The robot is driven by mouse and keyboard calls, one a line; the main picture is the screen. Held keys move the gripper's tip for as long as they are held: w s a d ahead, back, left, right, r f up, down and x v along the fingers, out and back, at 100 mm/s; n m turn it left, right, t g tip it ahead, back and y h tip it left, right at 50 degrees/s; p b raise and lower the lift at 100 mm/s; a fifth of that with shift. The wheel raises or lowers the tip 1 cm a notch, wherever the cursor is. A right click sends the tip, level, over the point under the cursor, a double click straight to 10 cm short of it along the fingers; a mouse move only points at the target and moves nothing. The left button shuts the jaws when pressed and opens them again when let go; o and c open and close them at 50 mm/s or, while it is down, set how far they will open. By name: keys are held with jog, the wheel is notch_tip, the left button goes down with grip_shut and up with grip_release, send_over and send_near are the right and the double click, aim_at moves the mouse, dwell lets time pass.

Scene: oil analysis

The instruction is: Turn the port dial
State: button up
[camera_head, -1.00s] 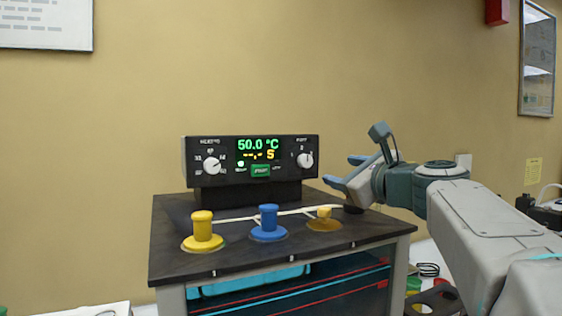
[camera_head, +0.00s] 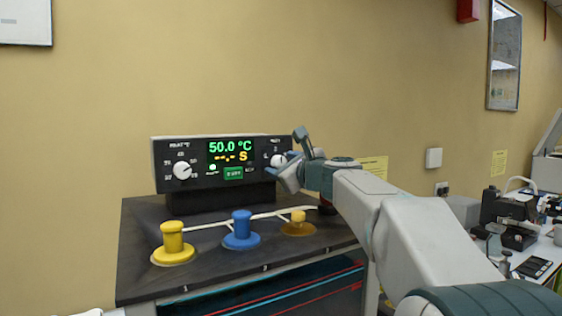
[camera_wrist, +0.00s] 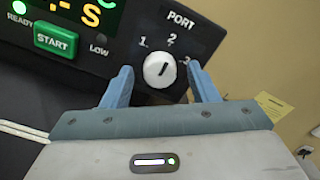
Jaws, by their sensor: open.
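The port dial (camera_wrist: 160,69) is a round white knob with a dark pointer line, under the word PORT and the numbers 1, 2 and 3. In the wrist view its line slants up and to the right, near the 2. My gripper (camera_wrist: 162,84) is open, with one blue finger on each side of the dial; I see no clear contact. In the head view my gripper (camera_head: 286,172) is at the right end of the black control box (camera_head: 164,161), and the dial (camera_head: 279,160) is partly hidden behind it.
The box shows 50.0 °C and has a green START button (camera_wrist: 56,40) and another white knob (camera_head: 182,171) at left. Yellow (camera_head: 172,240), blue (camera_head: 241,230) and amber (camera_head: 298,225) pieces stand on the dark bench top in front. A wall is behind.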

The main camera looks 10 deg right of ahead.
jog(key=shift+w+a, duration=0.1)
jog(key=shift+w, duration=0.2)
jog(key=c, duration=1)
jog(key=shift+f+b, duration=0.1)
jog(key=shift+b, duration=0.2)
jog(key=n+b, duration=0.2)
jog(key=n, duration=0.1)
jog(key=shift+f, duration=0.1)
jog(key=n+b, duration=0.2)
jog(key=shift+n, duration=0.4)
jog(key=n+b, duration=0.4)
jog(key=n, duration=0.2)
jog(key=shift+r, duration=0.2)
